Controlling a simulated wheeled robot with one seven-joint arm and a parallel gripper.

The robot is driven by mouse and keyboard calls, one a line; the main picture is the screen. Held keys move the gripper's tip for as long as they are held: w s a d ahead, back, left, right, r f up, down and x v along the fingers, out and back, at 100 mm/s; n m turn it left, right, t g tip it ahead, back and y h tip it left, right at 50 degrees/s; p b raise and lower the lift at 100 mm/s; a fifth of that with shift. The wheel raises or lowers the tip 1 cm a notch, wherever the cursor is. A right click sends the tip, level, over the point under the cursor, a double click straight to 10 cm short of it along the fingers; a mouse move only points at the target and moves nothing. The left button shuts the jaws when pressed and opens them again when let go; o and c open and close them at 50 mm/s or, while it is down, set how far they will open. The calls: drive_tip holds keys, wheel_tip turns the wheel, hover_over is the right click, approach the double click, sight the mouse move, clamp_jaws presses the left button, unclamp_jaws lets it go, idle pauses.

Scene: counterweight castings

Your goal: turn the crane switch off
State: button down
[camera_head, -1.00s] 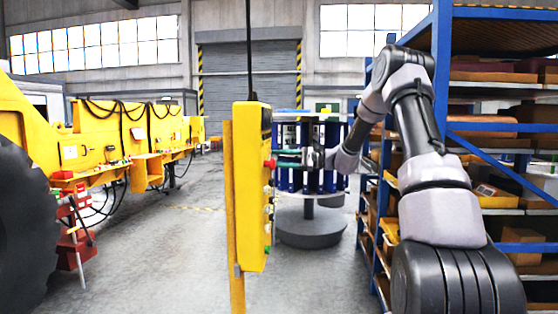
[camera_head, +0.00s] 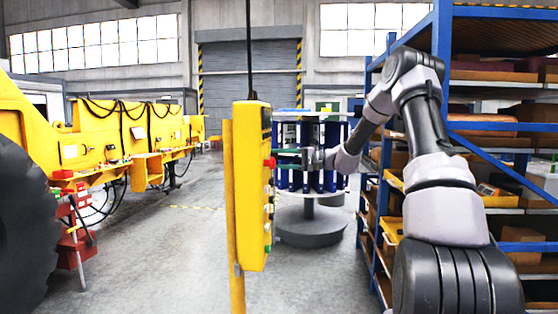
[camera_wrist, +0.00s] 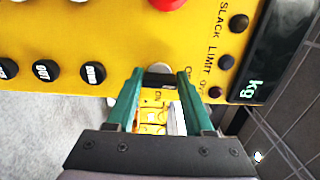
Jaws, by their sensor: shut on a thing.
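The crane switch (camera_wrist: 160,79) is a small dark piece on the face of a yellow control box, near the box's edge, in the wrist view. My gripper (camera_wrist: 161,76) has its two green fingers on either side of the switch and is shut on it. In the head view my gripper (camera_head: 284,152) reaches from the right to the button side of the yellow control box (camera_head: 248,190). The switch itself cannot be made out there. Its exact setting is not clear, and its printed label is partly covered by a finger.
A red button (camera_wrist: 167,3), several black buttons (camera_wrist: 93,73) and a kg display (camera_wrist: 262,70) surround the switch. The box hangs by a cable (camera_head: 249,50). Blue shelving (camera_head: 480,132) stands close on the right. A yellow machine (camera_head: 110,140) stands left, with open floor between.

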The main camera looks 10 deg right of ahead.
drive_tip(key=shift+f, duration=0.1)
idle(0.5)
drive_tip(key=shift+c, duration=1.4)
unclamp_jaws()
drive_tip(key=shift+d, duration=0.1)
drive_tip(key=v, duration=1)
drive_tip(key=shift+s+d, duration=0.15)
drive_tip(key=shift+d, duration=0.2)
